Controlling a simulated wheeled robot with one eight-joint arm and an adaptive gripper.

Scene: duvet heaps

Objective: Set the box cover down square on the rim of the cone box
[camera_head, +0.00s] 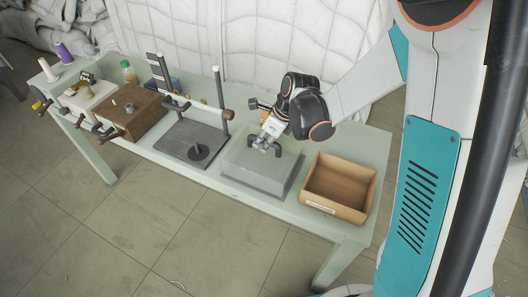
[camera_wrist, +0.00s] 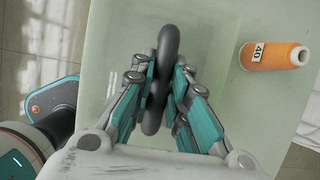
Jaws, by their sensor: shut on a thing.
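The box cover (camera_head: 247,164) is a pale grey-green slab with a dark bar handle, at the middle right of the bench in the head view. The handle (camera_wrist: 168,50) runs between my fingers in the wrist view. My gripper (camera_head: 265,146) is shut on this handle from above; the wrist view (camera_wrist: 160,90) shows both fingers against it. The cover looks level and low over the bench; I cannot tell if it touches what is beneath. An open tan box (camera_head: 325,208) with a pale front label, apparently the cone box, stands just right of the cover, its inside bare.
Left of the cover are a dark stand (camera_head: 180,150) with upright posts, a brown wooden box (camera_head: 135,112) and several small items. The pale green bench (camera_head: 285,212) has narrow clear strips in front.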

